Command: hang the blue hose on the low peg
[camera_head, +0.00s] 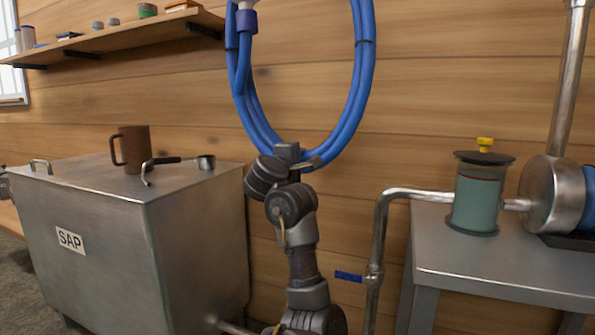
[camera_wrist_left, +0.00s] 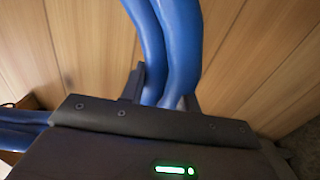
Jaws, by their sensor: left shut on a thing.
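The blue hose (camera_head: 357,85) is a coil of several loops in front of the wood wall. Its top is cut off by the upper edge of the head view. A pale end fitting with a dark purple band shows at its upper left. My left gripper (camera_head: 297,160) is at the bottom of the coil, shut on the hose. In the left wrist view two strands of the hose (camera_wrist_left: 165,40) run between the fingers of the gripper (camera_wrist_left: 164,95). I see no peg in either view. My right gripper is not in view.
A steel SAP tank (camera_head: 95,250) stands at left with a brown mug (camera_head: 135,148) and a ladle (camera_head: 205,162) on top. A wooden shelf (camera_head: 110,42) is upper left.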

